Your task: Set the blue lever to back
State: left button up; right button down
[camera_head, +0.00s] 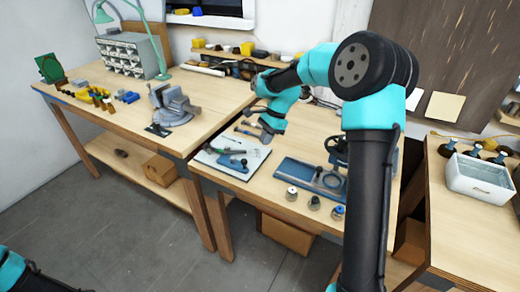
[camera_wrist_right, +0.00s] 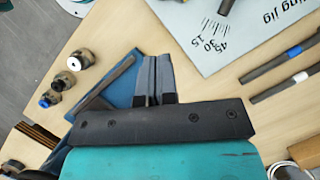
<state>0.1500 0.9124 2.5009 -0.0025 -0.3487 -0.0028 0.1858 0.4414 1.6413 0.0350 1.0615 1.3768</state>
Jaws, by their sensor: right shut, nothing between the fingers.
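A white jig board (camera_head: 213,158) lies on the middle table, carrying a small blue part (camera_head: 235,162) and a dark handle; I take this to be the blue lever, but its exact position is too small to tell. In the right wrist view the board's printed face (camera_wrist_right: 215,50) shows angle marks and the end of a dark bar (camera_wrist_right: 226,6) at the top edge. My right gripper (camera_head: 266,137) is just right of the board. Its fingers (camera_wrist_right: 158,62) are shut and empty, apart from the board. My left gripper is out of view.
A blue plate (camera_head: 298,170) lies right of the board, with several small round fittings (camera_head: 314,203) in front. Long-handled tools (camera_wrist_right: 283,62) lie beside the board. A vise (camera_head: 172,105) stands on the left table. A white bin (camera_head: 478,178) stands at the right.

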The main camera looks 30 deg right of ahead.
jog(key=shift+v, duration=2.25)
jog(key=shift+a, duration=0.1)
